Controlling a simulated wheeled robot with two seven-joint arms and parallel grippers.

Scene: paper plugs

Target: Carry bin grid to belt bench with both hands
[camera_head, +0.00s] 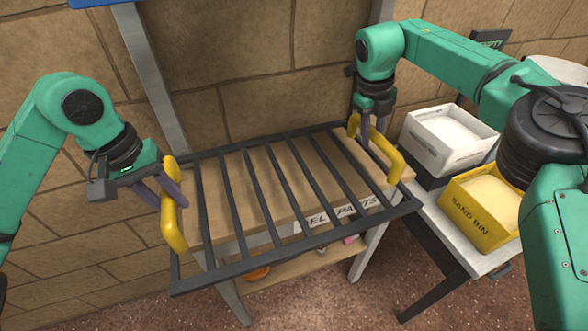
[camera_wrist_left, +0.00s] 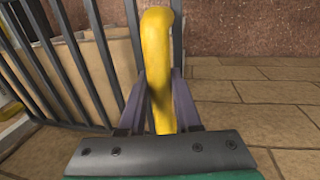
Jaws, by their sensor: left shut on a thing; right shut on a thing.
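The bin grid (camera_head: 237,211) is a dark rack of parallel bars with a yellow handle at each end. In the head view it lies over a wooden-topped bench (camera_head: 262,178) with a partly hidden label; I cannot tell whether it touches the top. My left gripper (camera_head: 172,190) is shut on the left yellow handle (camera_head: 173,228). In the left wrist view that handle (camera_wrist_left: 160,60) stands between the two fingers (camera_wrist_left: 160,105). My right gripper (camera_head: 372,135) is shut on the right yellow handle (camera_head: 388,158).
A white bin (camera_head: 440,155) and a yellow sand bin (camera_head: 475,215) stand on a side table (camera_head: 480,262) at the right. A stone wall (camera_head: 240,60) is close behind the bench. A lower shelf (camera_head: 300,268) holds small items. Open floor (camera_head: 340,300) lies in front.

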